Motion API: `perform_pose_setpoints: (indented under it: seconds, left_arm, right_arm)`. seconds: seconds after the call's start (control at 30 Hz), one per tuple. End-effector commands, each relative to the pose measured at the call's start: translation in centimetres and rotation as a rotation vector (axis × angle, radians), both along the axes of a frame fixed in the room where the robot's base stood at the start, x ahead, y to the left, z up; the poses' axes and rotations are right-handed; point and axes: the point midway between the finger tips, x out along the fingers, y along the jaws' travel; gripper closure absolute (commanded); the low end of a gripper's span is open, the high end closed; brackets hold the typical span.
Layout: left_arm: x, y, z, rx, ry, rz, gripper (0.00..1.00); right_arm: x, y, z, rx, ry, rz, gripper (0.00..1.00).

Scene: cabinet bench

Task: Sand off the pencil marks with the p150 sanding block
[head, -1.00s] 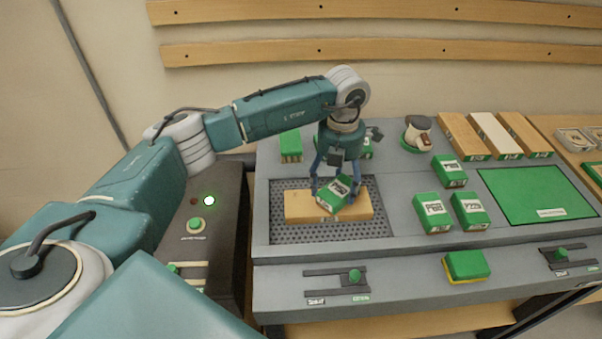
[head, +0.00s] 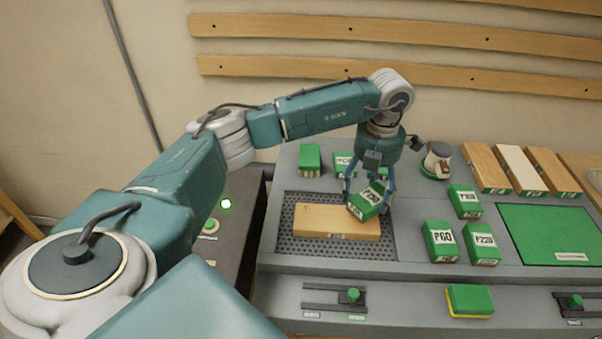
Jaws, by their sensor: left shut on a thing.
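My left gripper (head: 367,192) is shut on a green sanding block (head: 366,205) with a white label, which I cannot read for sure. The block is tilted and sits over the right end of a wooden board (head: 325,220). I cannot tell whether it touches the wood. The board lies on a dark perforated panel (head: 287,247) set in the grey bench. No pencil marks can be made out on the board at this size. My right gripper is not in view.
Green blocks marked P60 (head: 440,242) and P220 (head: 481,243), and another green block (head: 465,201), stand to the right.

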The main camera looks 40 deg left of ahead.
Motion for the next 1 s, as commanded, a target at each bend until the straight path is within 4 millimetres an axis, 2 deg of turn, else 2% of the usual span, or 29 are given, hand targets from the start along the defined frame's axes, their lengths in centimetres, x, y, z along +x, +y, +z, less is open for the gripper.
perform_pose_setpoints:
  seconds: [0.03, 0.2, 0.4, 1.0]
  left_arm:
    - [0.1, 0.1, 0.8, 0.0, -0.002, 0.001, 0.55]
    - [0.1, 0.7, 2.4, 0.0, -0.002, 0.002, 0.55]
    - [0.1, 1.1, 3.5, 0.0, -0.001, 0.003, 0.55]
    - [0.1, 1.1, 3.7, 0.0, -0.001, 0.002, 0.55]
  right_arm:
    - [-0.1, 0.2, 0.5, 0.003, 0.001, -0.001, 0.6]
    - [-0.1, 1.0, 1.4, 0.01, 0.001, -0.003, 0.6]
    - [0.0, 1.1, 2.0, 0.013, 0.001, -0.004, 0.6]
    - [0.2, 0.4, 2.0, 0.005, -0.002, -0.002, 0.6]
